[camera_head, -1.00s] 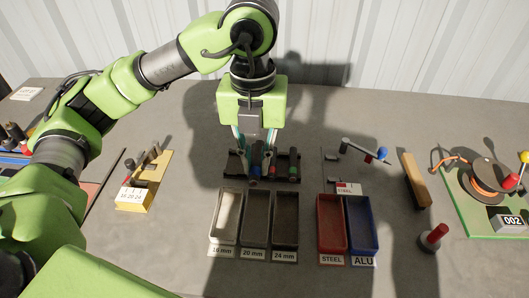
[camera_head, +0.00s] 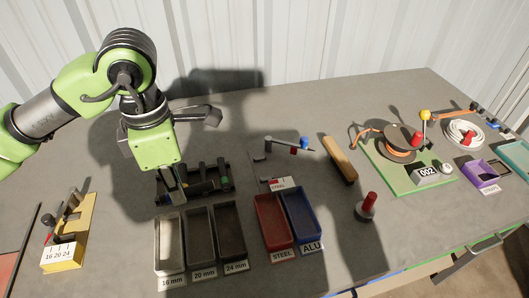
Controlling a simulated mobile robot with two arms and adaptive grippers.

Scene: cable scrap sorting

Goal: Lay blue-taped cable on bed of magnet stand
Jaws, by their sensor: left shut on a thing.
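My left gripper (camera_head: 174,187) is low over the left part of a dark cable rack (camera_head: 226,171), behind the narrow bins. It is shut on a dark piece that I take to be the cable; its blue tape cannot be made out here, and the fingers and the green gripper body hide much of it. Other dark cable pieces (camera_head: 221,170) stand in the rack, one with a green band. What seems to be the magnet stand (camera_head: 283,144), with a grey arm and a red and blue end, is to the right, clear of the gripper. My right gripper is not in view.
The 16, 20 and 24 mm bins (camera_head: 200,243) stand in front of the rack. The red STEEL bin (camera_head: 272,225) and blue ALU bin (camera_head: 303,219) are to their right. A wooden bar (camera_head: 339,158), a red-handled piece (camera_head: 368,206) and a cable reel (camera_head: 398,144) are farther right.

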